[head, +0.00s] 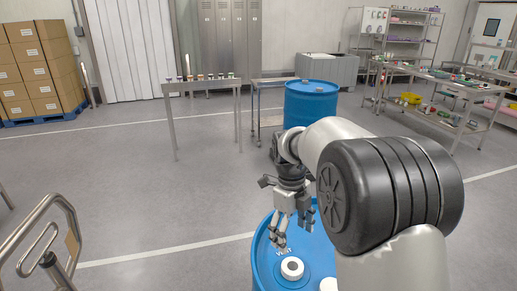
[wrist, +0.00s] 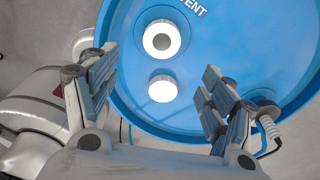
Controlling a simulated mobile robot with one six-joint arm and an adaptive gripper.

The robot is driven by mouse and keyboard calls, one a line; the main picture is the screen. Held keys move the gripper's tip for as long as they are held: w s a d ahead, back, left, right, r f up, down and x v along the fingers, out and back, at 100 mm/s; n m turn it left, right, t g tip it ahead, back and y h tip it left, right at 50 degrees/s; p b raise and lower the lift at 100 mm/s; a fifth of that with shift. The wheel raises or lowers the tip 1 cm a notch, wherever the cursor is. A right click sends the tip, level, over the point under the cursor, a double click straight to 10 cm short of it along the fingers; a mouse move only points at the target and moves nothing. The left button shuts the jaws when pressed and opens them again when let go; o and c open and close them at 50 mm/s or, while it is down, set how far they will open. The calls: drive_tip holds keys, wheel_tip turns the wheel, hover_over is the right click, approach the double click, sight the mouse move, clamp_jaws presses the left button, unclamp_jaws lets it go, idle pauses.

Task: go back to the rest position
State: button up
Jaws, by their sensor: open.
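My gripper (head: 293,232) is open and empty, pointing down above the top of a near blue drum (head: 261,262). In the wrist view my gripper (wrist: 161,65) has its two fingers spread wide, with nothing between them but the view of the drum lid (wrist: 240,55) below. A white ringed cap (wrist: 162,39) and a plain white cap (wrist: 162,89) sit on the lid. The ringed cap also shows in the head view (head: 292,268), just below the fingertips. Letters reading "ENT" are beside it. My arm hides the drum's right part.
A second blue drum (head: 311,103) stands farther back. A narrow table (head: 202,86) with several small items is at the back left. A cluttered workbench (head: 440,78) is at right. Boxes (head: 38,72) and a metal handle (head: 42,235) are at left. The middle-left floor is clear.

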drive_tip(key=s+r+n+t, duration=0.3)
drive_tip(key=s+r+n, duration=0.8)
drive_tip(key=s+n, duration=0.3)
drive_tip(key=s+d+f+n+t, duration=0.1)
drive_tip(key=s+f+n+t, duration=0.1)
drive_tip(key=s+n, duration=1.1)
drive_tip(key=shift+s+n+t+y, duration=0.4)
drive_tip(key=shift+n, duration=0.4)
drive_tip(key=shift+f, duration=0.1)
